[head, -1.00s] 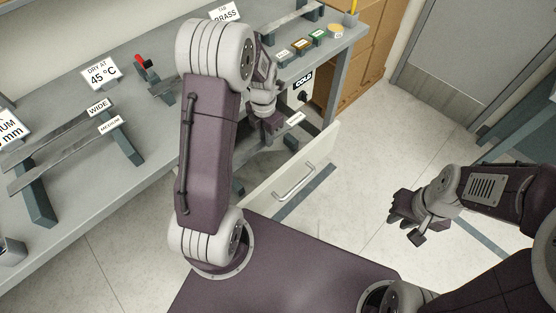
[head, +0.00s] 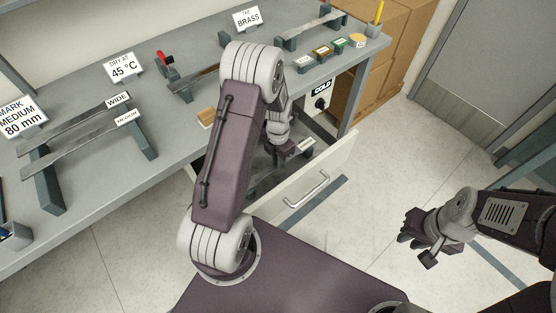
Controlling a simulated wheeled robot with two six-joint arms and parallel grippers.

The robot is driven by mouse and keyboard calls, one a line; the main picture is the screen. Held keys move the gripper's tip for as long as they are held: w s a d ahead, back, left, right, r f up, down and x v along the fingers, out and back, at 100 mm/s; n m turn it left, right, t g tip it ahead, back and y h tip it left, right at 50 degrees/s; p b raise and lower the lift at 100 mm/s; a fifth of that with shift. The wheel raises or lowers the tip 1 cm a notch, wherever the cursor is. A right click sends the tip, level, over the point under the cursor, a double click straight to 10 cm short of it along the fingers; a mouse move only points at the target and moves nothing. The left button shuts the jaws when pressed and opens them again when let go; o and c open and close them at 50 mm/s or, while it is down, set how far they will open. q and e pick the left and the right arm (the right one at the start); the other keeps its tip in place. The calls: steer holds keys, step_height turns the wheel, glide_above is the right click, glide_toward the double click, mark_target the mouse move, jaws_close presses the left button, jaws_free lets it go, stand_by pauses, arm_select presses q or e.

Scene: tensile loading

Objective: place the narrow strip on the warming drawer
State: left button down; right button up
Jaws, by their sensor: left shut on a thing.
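My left gripper (head: 284,158) points down over the open drawer (head: 303,184) below the bench, its fingers partly hidden by the wrist. It is shut on the narrow strip, which is mostly hidden; a small white tag (head: 306,145) shows just right of the fingers, its text too small to read. Dark supports (head: 253,187) show inside the drawer. I cannot tell whether the strip touches them. My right gripper (head: 417,248) is open and empty, over the floor at the right.
A rack on the bench (head: 185,135) holds the wide strip (head: 75,122) and medium strip (head: 85,144). Other racks stand further back, one beside a red-handled item (head: 165,58). The COLD panel (head: 321,88) is beside the drawer. Cardboard boxes (head: 375,60) stand behind; floor at right is clear.

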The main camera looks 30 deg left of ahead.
arm_select(q)
steer(key=shift+w, duration=0.1)
steer(key=shift+f, duration=0.1)
steer(key=c, duration=1.7)
jaws_free()
steer(key=shift+f, duration=0.1)
steer(key=o, duration=0.4)
steer(key=shift+o, duration=0.2)
